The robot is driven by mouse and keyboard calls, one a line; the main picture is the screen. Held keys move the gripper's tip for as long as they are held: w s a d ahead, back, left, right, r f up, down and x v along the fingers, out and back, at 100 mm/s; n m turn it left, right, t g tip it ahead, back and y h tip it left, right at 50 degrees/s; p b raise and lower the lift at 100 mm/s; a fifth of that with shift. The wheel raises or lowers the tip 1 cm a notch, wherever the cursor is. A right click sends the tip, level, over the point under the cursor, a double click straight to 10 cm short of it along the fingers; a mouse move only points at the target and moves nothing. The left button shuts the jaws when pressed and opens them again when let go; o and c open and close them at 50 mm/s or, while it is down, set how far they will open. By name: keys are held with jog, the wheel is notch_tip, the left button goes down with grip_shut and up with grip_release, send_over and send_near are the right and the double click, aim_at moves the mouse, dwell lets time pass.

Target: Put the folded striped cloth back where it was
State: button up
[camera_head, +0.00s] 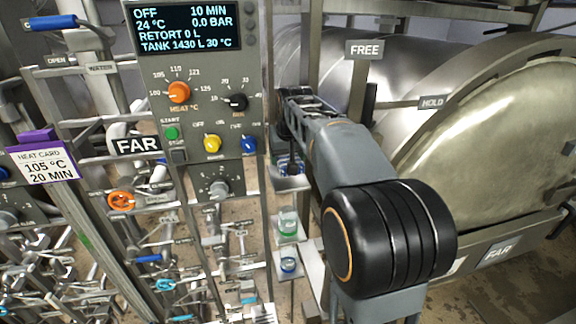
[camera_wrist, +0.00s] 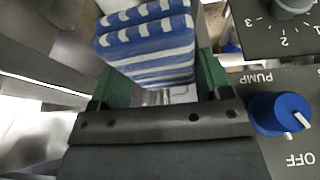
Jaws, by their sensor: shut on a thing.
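The folded cloth (camera_wrist: 148,42), striped blue and white, fills the top middle of the wrist view. My gripper (camera_wrist: 160,86) is shut on it, with one green finger pad on each side. In the head view a small blue patch of the cloth (camera_head: 290,167) shows at the end of my arm, just above a small grey shelf (camera_head: 291,184). My arm hides much of this area. I cannot tell whether the cloth touches the shelf.
The control panel with its blue pump knob (camera_wrist: 280,113) is close to the right of my gripper in the wrist view. The large steel retort (camera_head: 480,135) stands at the right.

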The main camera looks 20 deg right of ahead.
notch_tip(320, 180, down, 4)
jog(key=shift+r, duration=0.2)
jog(key=shift+w+d+f+p, duration=0.2)
jog(key=shift+f+p, duration=0.2)
jog(key=shift+p, duration=0.1)
jog(key=o, duration=0.9)
